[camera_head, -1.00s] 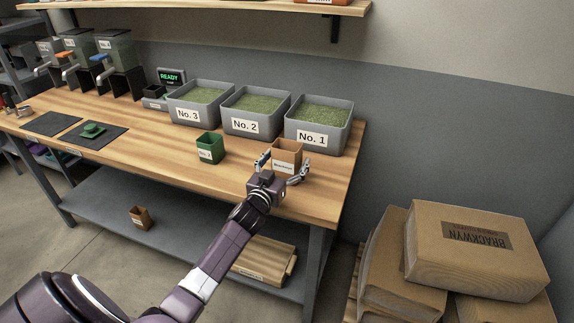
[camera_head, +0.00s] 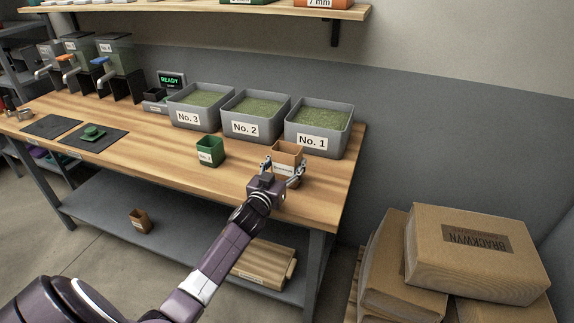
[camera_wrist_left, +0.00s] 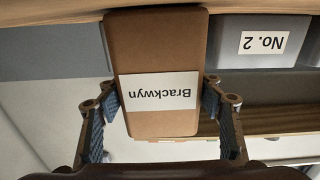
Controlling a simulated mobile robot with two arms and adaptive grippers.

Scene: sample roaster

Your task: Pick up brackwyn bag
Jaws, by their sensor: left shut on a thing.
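The brackwyn bag (camera_head: 286,153) is a small brown open-topped bag with a white label. It stands on the wooden bench in front of the bin marked No. 1. In the left wrist view the bag (camera_wrist_left: 155,45) fills the middle, its label reading "Brackwyn" upside down. My left gripper (camera_head: 283,167) is shut on the bag, with one finger at each side. Both finger pads (camera_wrist_left: 160,100) show beside the bag in the wrist view. My right gripper is not in view.
Grey bins No. 3 (camera_head: 188,118), No. 2 (camera_head: 245,129) and No. 1 (camera_head: 317,142) stand behind. A green box (camera_head: 210,152) stands left of the bag. Another brown bag (camera_head: 140,220) is on the lower shelf (camera_head: 180,235). Large Brackwyn sacks (camera_head: 478,285) are stacked at the right.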

